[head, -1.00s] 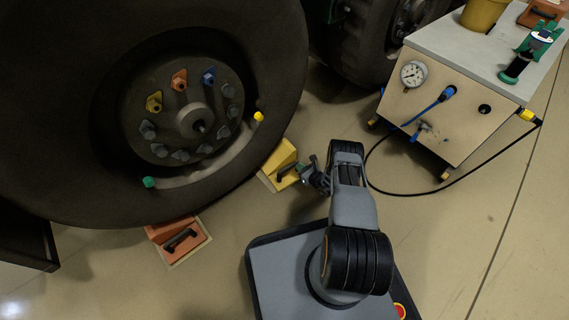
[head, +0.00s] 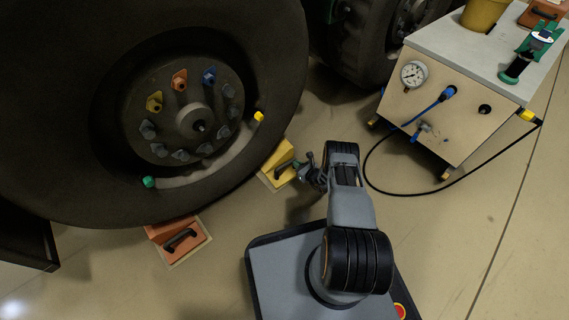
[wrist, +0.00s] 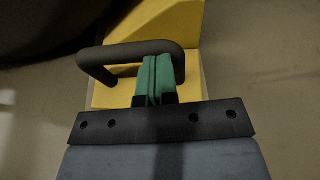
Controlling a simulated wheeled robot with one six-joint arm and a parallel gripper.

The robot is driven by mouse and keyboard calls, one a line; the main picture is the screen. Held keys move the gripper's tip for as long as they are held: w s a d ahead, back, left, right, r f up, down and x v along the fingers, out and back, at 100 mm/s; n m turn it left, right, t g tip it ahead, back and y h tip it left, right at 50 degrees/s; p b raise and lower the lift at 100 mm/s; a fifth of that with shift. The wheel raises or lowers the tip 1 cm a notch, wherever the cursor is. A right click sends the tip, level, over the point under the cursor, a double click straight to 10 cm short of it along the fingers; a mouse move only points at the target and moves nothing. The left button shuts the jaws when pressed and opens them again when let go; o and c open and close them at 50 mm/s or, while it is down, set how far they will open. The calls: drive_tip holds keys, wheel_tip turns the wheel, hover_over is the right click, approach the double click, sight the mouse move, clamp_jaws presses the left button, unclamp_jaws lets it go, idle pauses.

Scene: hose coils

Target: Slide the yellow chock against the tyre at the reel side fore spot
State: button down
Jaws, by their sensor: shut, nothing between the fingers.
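The yellow chock (head: 279,158) is on the floor at the lower right of the big dark tyre (head: 275,60), close to its tread. In the head view I cannot tell whether they touch. The chock's dark loop handle (wrist: 130,55) faces my gripper (head: 298,169). In the wrist view my green fingers (wrist: 154,78) are closed together with nothing between them. They lie at the right part of the handle, over the yellow chock face. Whether they touch the chock is not clear.
An orange chock (head: 178,238) with a black handle is under the tyre at the lower left. A pale cart (head: 450,110) with a gauge and a black hose (head: 400,193) is at the right. A second wheel (head: 375,40) is behind. Floor between the chock and cart is mostly clear.

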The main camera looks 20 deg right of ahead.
drive_tip(key=shift+s+d, duration=0.1)
drive_tip(key=shift+s+d+p, duration=0.25)
drive_tip(key=shift+s+d, duration=0.05)
drive_tip(key=shift+s, duration=0.45)
drive_tip(key=shift+s+d+p, duration=0.2)
drive_tip(key=shift+s+d, duration=0.15)
drive_tip(key=shift+s, duration=0.35)
drive_tip(key=shift+s+d+p, duration=0.25)
drive_tip(key=shift+s+d, duration=0.05)
drive_tip(key=shift+s, duration=0.45)
